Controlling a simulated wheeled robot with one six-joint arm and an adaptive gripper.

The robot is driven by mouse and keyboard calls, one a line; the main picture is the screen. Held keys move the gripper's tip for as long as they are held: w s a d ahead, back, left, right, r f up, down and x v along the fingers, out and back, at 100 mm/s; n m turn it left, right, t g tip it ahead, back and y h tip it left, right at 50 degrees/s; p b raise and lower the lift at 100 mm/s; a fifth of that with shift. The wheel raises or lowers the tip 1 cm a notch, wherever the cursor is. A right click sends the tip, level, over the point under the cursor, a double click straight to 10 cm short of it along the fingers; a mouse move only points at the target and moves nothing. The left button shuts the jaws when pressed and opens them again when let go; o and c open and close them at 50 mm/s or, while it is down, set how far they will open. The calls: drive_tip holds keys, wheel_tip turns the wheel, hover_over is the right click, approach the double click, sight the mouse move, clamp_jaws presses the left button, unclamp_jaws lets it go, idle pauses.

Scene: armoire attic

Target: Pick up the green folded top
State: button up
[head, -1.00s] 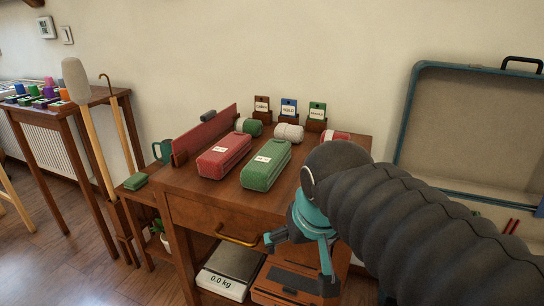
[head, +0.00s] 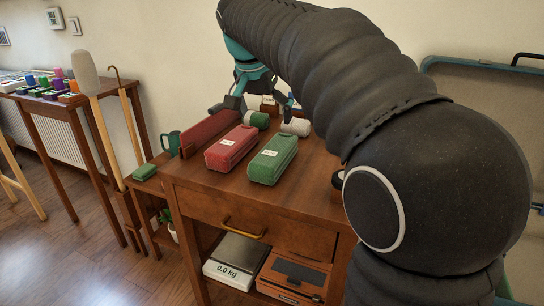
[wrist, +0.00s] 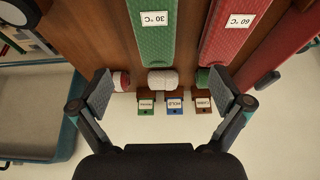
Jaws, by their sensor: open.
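A green rolled or folded cloth (head: 257,120) lies at the back of the wooden cabinet top, beside a white one (head: 296,127). In the wrist view the green cloth (wrist: 203,77) is partly hidden near the right finger. The white cloth (wrist: 162,79) is between the fingers in that picture, and a red-and-white one (wrist: 121,81) is near the left finger. My gripper (head: 254,104) is open and empty over the back of the cabinet; it also shows in the wrist view (wrist: 161,88). A small green block-like item (head: 144,172) sits on the low side shelf.
A red case (head: 231,149) and a green case (head: 273,160) lie in front of the rolls on the cabinet top (head: 205,183). A low red panel (head: 208,131) borders the left. Small label cards (wrist: 174,105) stand along the back. An open suitcase (head: 480,85) is at right.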

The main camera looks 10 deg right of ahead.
sight(274, 148)
drive_tip(key=x, duration=0.7)
drive_tip(key=shift+s, duration=0.1)
drive_tip(key=shift+s+b+x, duration=0.15)
drive_tip(key=shift+b+x, duration=0.05)
drive_tip(key=shift+x, duration=1.1)
drive_tip(key=shift+s+b+x, duration=0.15)
drive_tip(key=shift+x, duration=1.15)
drive_tip(key=c, duration=1.2)
